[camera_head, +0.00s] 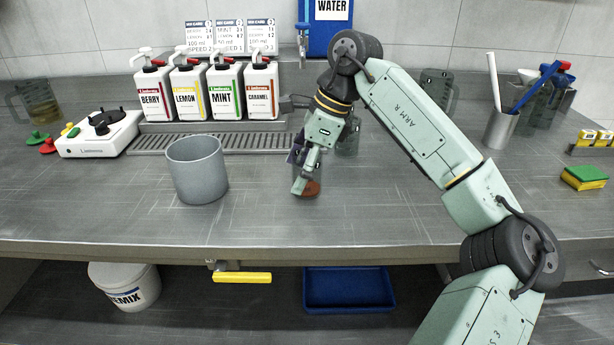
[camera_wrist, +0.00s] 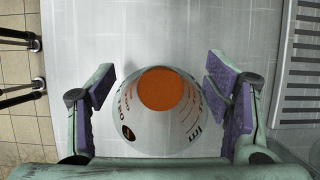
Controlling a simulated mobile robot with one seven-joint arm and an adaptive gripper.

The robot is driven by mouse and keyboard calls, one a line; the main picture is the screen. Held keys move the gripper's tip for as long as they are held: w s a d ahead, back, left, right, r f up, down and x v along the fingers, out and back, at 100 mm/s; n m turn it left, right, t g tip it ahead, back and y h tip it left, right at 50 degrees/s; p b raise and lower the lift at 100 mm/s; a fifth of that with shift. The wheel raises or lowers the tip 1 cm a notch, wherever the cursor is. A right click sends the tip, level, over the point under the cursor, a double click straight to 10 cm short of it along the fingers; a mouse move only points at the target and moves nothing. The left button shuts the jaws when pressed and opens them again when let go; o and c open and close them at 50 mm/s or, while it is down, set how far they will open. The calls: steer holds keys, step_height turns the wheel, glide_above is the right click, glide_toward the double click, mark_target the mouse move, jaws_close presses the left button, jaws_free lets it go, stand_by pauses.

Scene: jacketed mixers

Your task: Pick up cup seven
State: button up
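A clear cup (camera_wrist: 163,118) with printed markings holds an orange-brown content at its bottom. No number seven can be read on it. In the wrist view my gripper (camera_wrist: 162,84) is open, with one purple-padded finger on each side of the cup and visible gaps between. In the head view my gripper (camera_head: 300,172) points down at the counter and partly hides the cup (camera_head: 313,188), whose orange-brown content shows beside the finger. The cup stands on the steel counter.
A grey pot (camera_head: 197,170) stands to the left on the counter. Labelled syrup dispensers (camera_head: 205,92) and a drip grate (camera_head: 240,143) are behind. A clear jug (camera_head: 436,92) is behind my arm. A utensil holder (camera_head: 500,129) and sponge (camera_head: 584,178) are right. The front counter is clear.

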steer(key=c, duration=1.1)
steer(key=shift+r, duration=0.1)
